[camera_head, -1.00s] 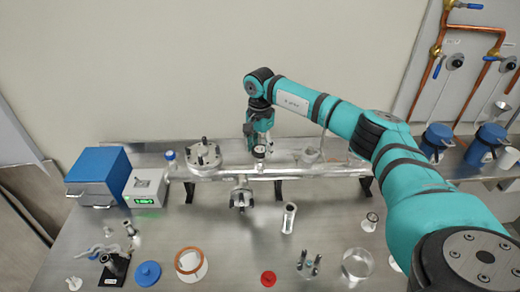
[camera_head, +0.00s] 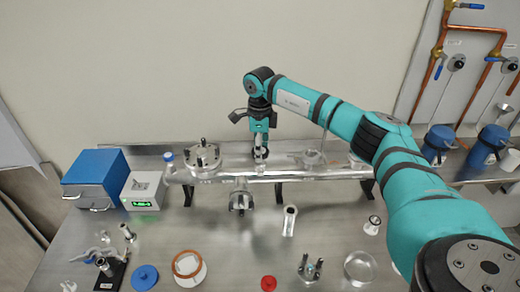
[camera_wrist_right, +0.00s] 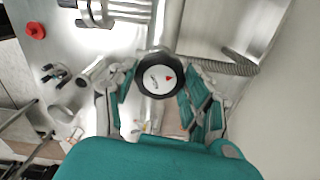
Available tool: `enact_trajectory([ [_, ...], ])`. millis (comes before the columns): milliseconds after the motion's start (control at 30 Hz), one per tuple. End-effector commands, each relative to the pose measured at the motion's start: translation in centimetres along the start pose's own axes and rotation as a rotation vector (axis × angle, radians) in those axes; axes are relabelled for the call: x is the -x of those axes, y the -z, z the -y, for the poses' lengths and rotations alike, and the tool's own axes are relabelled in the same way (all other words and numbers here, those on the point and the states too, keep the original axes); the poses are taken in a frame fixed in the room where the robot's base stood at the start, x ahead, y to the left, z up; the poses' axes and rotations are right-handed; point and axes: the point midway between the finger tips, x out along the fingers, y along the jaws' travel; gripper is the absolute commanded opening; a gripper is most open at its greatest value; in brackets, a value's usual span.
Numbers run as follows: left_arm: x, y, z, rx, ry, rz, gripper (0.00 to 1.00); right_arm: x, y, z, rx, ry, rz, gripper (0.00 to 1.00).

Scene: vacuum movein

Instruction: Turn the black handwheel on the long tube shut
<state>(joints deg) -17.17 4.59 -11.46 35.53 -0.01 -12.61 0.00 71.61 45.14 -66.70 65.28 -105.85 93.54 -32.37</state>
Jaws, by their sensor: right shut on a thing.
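The black handwheel (camera_wrist_right: 159,77) shows in the right wrist view as a dark ring with a white face and a red mark. It sits on top of the long metal tube (camera_head: 325,175), which lies across the bench on dark supports. My right gripper (camera_head: 261,150) points down over the tube. Its two teal-padded fingers (camera_wrist_right: 160,97) stand on either side of the handwheel and are shut on it. In the head view the gripper mostly hides the handwheel. My left gripper is in neither view.
A flanged fitting (camera_head: 203,156) stands on the tube's left part, left of my gripper. A blue box (camera_head: 95,180) and a small display unit (camera_head: 144,190) stand at the left. Several loose parts, including a red cap (camera_head: 268,283), lie along the front. The wall is close behind.

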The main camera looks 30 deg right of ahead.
Motion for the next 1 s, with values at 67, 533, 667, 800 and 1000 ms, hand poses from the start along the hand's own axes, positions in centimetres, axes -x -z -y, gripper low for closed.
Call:
enact_trajectory([
  [67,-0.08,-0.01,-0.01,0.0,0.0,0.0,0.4,0.13,0.0,0.11,-0.072,0.003,0.001,0.18],
  [533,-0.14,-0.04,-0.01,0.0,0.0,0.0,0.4,0.17,0.03,0.17,-0.519,0.004,0.002,0.18],
  [667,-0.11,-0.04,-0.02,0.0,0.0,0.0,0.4,0.19,0.04,0.19,-0.643,0.004,0.002,0.18],
  [800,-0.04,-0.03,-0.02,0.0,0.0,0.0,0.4,0.2,0.04,0.2,-0.776,0.003,0.003,0.18],
  [1000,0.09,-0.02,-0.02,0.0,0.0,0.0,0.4,0.25,0.04,0.22,-0.966,0.003,0.004,0.18],
])
